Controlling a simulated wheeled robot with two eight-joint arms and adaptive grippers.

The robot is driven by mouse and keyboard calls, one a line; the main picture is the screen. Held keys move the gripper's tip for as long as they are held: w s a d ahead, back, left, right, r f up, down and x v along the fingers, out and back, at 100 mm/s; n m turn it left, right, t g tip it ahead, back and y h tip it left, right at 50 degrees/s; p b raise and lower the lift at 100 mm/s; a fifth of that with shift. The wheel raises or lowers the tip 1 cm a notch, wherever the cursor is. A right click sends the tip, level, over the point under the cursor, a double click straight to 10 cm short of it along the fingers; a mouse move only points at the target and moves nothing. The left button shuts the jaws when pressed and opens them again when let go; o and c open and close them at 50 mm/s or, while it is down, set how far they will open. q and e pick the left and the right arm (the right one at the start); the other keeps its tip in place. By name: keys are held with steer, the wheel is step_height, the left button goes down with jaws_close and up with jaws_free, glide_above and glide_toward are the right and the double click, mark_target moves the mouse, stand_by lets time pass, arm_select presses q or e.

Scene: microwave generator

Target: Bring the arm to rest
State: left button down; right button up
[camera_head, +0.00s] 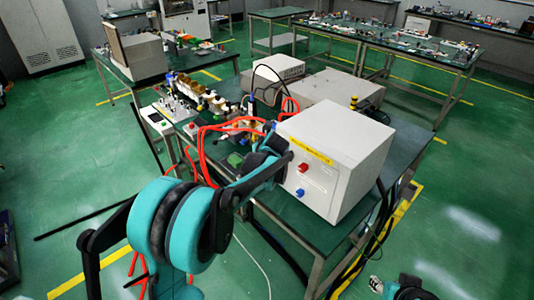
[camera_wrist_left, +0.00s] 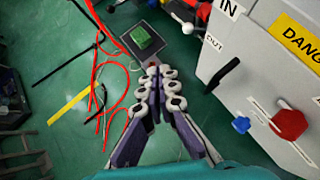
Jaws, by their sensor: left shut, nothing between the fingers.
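My left arm comes in from the left in the head view and reaches up to the front of a white generator box (camera_head: 335,150). Its gripper is hard to make out there. In the left wrist view my left gripper (camera_wrist_left: 158,72) has its fingers together with nothing between them. It is beside the box front (camera_wrist_left: 265,75), apart from the red knob (camera_wrist_left: 288,124) and blue knob (camera_wrist_left: 241,124). The red knob (camera_head: 303,168) and blue knob (camera_head: 299,192) also show in the head view. Only a teal and black part of my right arm shows at the bottom right; its gripper is not seen.
The green-topped table (camera_head: 300,215) holds the box, red cables (camera_head: 205,135) and small electrical parts. A green block (camera_wrist_left: 140,34) lies ahead of the left fingertips. Other benches (camera_head: 430,60) stand behind. Green floor (camera_head: 75,170) is open at the left.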

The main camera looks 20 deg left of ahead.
arm_select(q)
steer(key=shift+s+a+r, duration=0.25)
steer(key=shift+s+r, duration=0.2)
steer(key=shift+r, duration=0.05)
steer(key=shift+s+a+r, duration=0.2)
steer(key=shift+s+r, duration=0.25)
steer(key=s+d+r+n+h, duration=0.1)
steer(key=s+d+n, duration=0.1)
steer(key=s+n, duration=0.6)
steer(key=s+d+r+n+h, duration=0.1)
steer(key=s+d+r+n, duration=0.1)
steer(key=s+n, duration=0.6)
steer(key=s+d+f+n+h+b, duration=0.1)
steer(key=s+d+f+n, duration=0.1)
steer(key=s+n, duration=0.5)
steer(key=s+d+f+n+h+b, duration=0.1)
steer(key=s+f+n, duration=0.4)
steer(key=s, duration=0.7)
steer(key=shift+s+d+n+g+h, duration=0.2)
steer(key=shift+d+n+g+h, duration=0.2)
steer(key=shift+d+n, duration=0.45)
steer(key=shift+a, duration=0.15)
